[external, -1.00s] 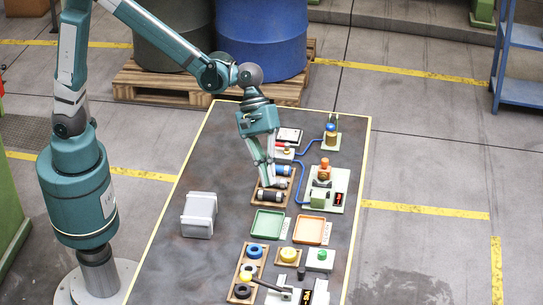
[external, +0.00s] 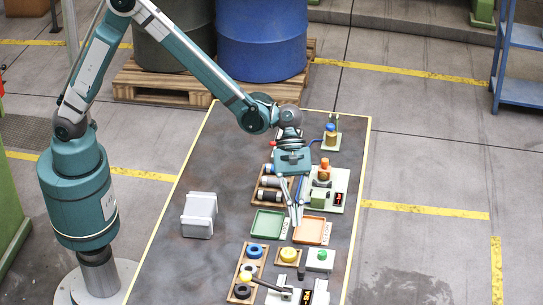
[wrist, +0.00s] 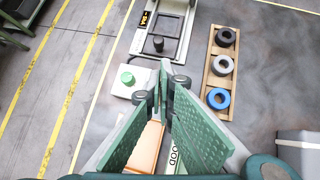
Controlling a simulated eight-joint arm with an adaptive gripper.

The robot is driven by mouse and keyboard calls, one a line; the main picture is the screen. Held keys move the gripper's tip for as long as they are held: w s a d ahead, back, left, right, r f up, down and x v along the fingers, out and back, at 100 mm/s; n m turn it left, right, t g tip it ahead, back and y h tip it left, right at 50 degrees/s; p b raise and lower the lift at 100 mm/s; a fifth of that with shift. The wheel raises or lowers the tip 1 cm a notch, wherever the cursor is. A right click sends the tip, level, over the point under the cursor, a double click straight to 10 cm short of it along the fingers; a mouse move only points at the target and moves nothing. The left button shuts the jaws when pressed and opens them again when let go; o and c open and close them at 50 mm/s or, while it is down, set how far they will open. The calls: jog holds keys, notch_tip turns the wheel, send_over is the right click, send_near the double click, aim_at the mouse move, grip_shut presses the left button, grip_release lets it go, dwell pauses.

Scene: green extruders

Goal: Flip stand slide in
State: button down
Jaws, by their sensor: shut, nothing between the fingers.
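My gripper (external: 296,222) points down between the green tray (external: 267,222) and the orange tray (external: 313,231). Its fingers meet at the tips in the wrist view (wrist: 163,78), with nothing held. A pale station (external: 340,180) with an orange-topped post (external: 324,165) and a small red display stands to the right. In the wrist view, the orange tray (wrist: 146,150) shows partly behind the fingers.
A green-button box (external: 320,259) and a yellow part (external: 289,255) are near. A grey bin (external: 199,214) stands left, with bare table around it.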

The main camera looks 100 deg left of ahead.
jog(key=shift+w+d+f+n, duration=0.2)
jog(key=shift+w+f, duration=0.1)
jog(key=shift+f, duration=0.2)
jog(key=shift+w+d+f+n, duration=0.2)
jog(key=shift+w+f, duration=0.1)
jog(key=shift+f, duration=0.15)
jog(key=shift+f, duration=0.1)
jog(key=b, duration=0.2)
send_near(296, 288)
jog(key=shift+w+a+f, duration=0.2)
jog(key=shift+w+f, duration=0.4)
jog(key=shift+f, duration=0.2)
jog(key=shift+w+a+f, duration=0.25)
jog(key=shift+w+f, duration=0.35)
jog(key=shift+f, duration=0.25)
jog(key=d, duration=1)
jog(key=shift+d, duration=0.3)
jog(key=shift+d+r, duration=0.1)
jog(key=shift+r, duration=0.1)
jog(key=p+v, duration=0.2)
jog(key=v, duration=0.8)
jog(key=shift+a+f, duration=0.25)
jog(key=shift+a, duration=0.05)
